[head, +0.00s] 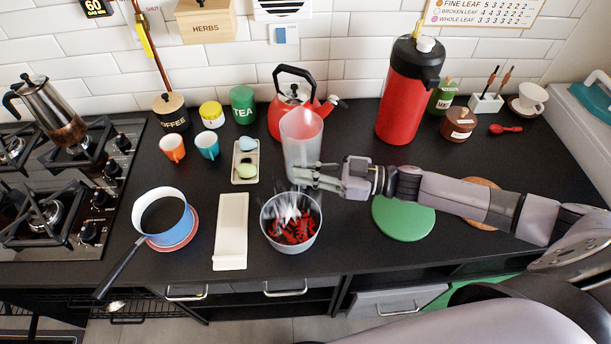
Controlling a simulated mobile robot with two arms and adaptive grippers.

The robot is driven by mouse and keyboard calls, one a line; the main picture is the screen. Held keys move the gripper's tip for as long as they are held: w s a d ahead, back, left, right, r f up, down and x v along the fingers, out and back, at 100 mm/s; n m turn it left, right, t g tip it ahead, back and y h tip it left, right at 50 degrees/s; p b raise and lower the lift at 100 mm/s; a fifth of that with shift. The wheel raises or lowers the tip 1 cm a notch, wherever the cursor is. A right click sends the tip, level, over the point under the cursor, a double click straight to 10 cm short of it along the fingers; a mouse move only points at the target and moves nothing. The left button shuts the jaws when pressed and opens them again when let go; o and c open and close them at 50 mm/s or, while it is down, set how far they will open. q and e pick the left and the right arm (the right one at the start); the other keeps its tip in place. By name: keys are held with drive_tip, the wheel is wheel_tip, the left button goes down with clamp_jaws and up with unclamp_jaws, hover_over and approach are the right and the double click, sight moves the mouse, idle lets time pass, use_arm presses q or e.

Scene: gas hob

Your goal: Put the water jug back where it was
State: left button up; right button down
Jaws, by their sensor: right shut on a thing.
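The water jug (302,142) is a clear, translucent vessel just in front of the red kettle. My right gripper (304,178), its arm coming in from the right, is shut on the jug's lower part. The jug looks roughly upright, with its base close to the back rim of a pale bowl (267,237). Whether its base touches the worktop is hard to tell. The bowl holds red pieces, with whitish streaks above them. My left gripper is not in view.
The red kettle (282,122) stands close behind the jug, and a small tray (236,176) lies to its left. A green round mat (404,220) lies under my right arm. A tall red flask (401,105) stands behind the arm. The worktop (352,130) between kettle and flask is clear.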

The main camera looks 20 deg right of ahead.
wheel_tip(320, 180, down, 2)
drive_tip(key=shift+f, duration=0.15)
drive_tip(key=c, duration=1.7)
unclamp_jaws()
drive_tip(key=b+v, duration=0.2)
drive_tip(key=v, duration=1)
